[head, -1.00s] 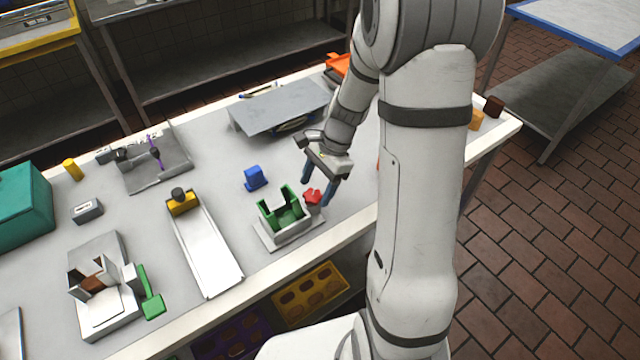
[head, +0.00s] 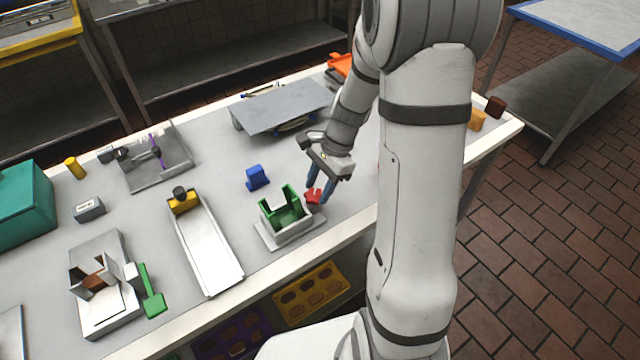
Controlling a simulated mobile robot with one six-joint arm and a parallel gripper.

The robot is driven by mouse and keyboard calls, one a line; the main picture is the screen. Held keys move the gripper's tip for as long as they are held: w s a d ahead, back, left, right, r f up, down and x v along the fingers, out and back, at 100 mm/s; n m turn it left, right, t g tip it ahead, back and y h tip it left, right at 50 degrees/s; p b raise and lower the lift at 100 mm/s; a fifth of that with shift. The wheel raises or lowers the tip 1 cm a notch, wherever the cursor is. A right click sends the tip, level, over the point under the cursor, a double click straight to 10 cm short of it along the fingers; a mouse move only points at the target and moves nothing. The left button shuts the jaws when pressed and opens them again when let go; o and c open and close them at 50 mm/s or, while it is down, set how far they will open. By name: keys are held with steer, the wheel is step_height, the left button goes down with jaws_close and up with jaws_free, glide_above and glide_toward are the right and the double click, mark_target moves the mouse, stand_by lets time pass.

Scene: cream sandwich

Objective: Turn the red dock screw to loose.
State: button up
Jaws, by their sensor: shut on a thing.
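The red dock screw (head: 313,195) stands at the right side of the dock, a grey base (head: 289,237) with a green-lined holder (head: 287,212). My gripper (head: 317,190) points down over the screw, with its blue fingers on either side of the red head. It is shut on the screw. Part of the screw's head is hidden by the fingers, and its turn angle is too small to read.
A blue block (head: 257,177) stands just behind the dock. A long metal tray (head: 208,250) with a yellow block (head: 183,202) lies to the left. A raised grey plate (head: 280,107) stands behind. The table's front edge (head: 330,250) is close to the dock.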

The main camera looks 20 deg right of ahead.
steer(key=shift+w+a+n+g, duration=0.15)
steer(key=shift+n+g, duration=0.1)
steer(key=shift+n, duration=0.5)
steer(key=shift+w+a+n+g, duration=0.1)
steer(key=shift+n+g, duration=0.15)
steer(key=shift+n, duration=0.5)
steer(key=shift+w+a+n+g+h, duration=0.1)
steer(key=shift+n+g+h, duration=0.25)
steer(key=shift+n, duration=0.75)
steer(key=shift+a+n+g+h, duration=0.1)
steer(key=shift+n+g+h, duration=0.25)
steer(key=shift+n, duration=0.75)
steer(key=o, duration=1)
steer(key=shift+c, duration=0.2)
steer(key=shift+w+d+r, duration=0.2)
steer(key=shift+r, duration=0.25)
steer(key=v, duration=0.6)
steer(key=shift+r, duration=0.4)
